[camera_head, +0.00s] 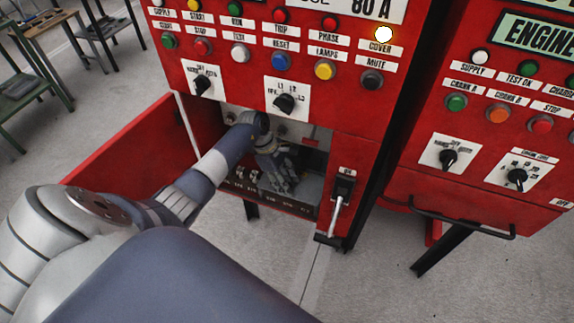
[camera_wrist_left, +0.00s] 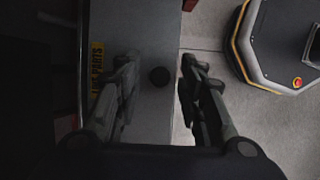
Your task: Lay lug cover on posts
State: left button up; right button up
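My left gripper (camera_head: 278,180) reaches into the open lower compartment of the red cabinet. In the left wrist view its two fingers (camera_wrist_left: 158,88) stand apart, with nothing seen clamped between them. A grey plate (camera_wrist_left: 155,110) with a round black knob (camera_wrist_left: 160,77) shows beyond and between the fingers. A yellow label (camera_wrist_left: 97,62) reading "LIVE PARTS" is at its left. This plate looks like the lug cover, but I cannot be sure. Posts cannot be made out clearly; my arm and hand hide part of the compartment. My right gripper is not in view.
The compartment's red door (camera_head: 130,150) hangs open at the left. A lever handle (camera_head: 338,208) sits at the compartment's right. The dark lower sill (camera_head: 300,207) carries small markings. A second red cabinet (camera_head: 490,190) stands at the right; a green table (camera_head: 30,90) is at the far left.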

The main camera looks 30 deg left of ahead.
pick_arm(q)
jog(key=v, duration=0.3)
jog(key=shift+a, duration=0.1)
jog(key=s+a+b, duration=0.3)
jog(key=a+b, duration=0.1)
jog(key=a, duration=0.7)
jog(key=shift+a, duration=0.25)
jog(key=shift+d, duration=0.1)
